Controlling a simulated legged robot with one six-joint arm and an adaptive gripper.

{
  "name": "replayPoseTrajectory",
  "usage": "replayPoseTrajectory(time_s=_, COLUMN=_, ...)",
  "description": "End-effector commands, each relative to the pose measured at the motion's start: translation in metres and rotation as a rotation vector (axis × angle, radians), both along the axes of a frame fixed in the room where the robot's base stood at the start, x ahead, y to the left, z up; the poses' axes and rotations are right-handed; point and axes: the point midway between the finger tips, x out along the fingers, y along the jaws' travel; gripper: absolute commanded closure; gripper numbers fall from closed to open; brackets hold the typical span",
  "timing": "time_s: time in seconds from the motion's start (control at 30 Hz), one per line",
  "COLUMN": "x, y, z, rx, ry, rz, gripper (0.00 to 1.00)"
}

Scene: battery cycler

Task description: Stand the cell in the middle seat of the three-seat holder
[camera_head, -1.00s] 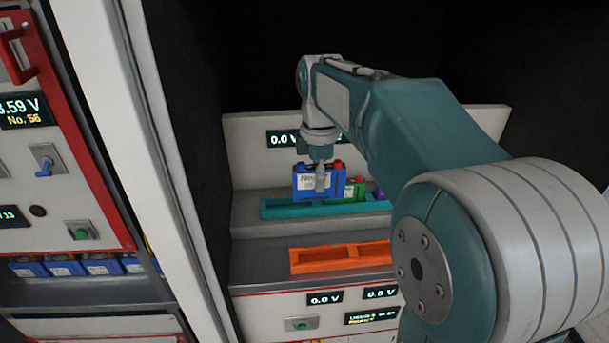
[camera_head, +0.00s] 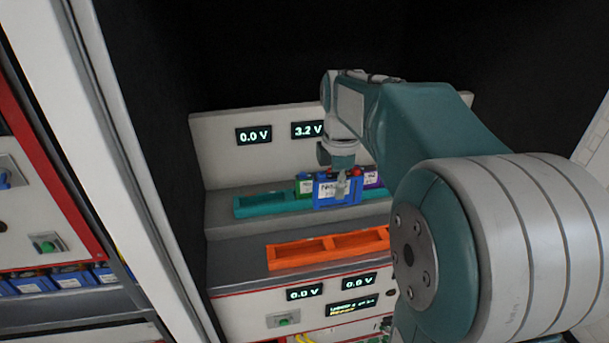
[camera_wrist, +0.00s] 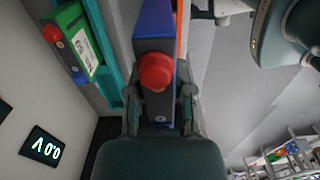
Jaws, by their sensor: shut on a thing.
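My gripper (camera_head: 341,188) is shut on a blue cell (camera_head: 325,193) with a white label and a red terminal. The cell is upright, in front of the teal holder and above and behind the orange holder (camera_head: 290,257) in the body view. In the wrist view the cell (camera_wrist: 151,48) is between my fingers (camera_wrist: 160,100). The orange holder lies one step lower and shows empty seats; my arm hides its right end, so I cannot tell its seat count. The teal holder (camera_head: 262,207) has an empty left stretch.
A green cell (camera_head: 304,186) and a purple cell (camera_head: 372,179) stand in the teal holder, close behind the held cell. Displays (camera_head: 254,136) are on the back panel. A white cabinet post (camera_head: 120,150) stands left. Blue cells (camera_head: 60,280) sit on a shelf beyond it.

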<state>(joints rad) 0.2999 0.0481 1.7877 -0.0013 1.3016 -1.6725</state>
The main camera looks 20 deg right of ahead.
Motion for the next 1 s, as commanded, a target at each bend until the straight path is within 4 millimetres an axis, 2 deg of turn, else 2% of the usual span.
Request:
replayPoseTrajectory(time_s=0.03, x=-0.006, y=-0.016, z=-0.008, rx=0.000, ry=0.001, rz=-0.009, gripper=1.00)
replayPoseTrajectory(time_s=0.1, x=-0.012, y=-0.032, z=-0.017, rx=0.000, ry=0.000, rz=-0.006, gripper=1.00)
replayPoseTrajectory(time_s=0.23, x=-0.019, y=-0.048, z=-0.026, rx=-0.001, ry=-0.002, rz=-0.002, gripper=1.00)
replayPoseTrajectory(time_s=0.47, x=-0.020, y=-0.051, z=-0.037, rx=-0.001, ry=-0.001, rz=0.002, gripper=1.00)
replayPoseTrajectory(time_s=1.0, x=-0.020, y=-0.051, z=-0.080, rx=-0.002, ry=-0.002, rz=0.002, gripper=1.00)
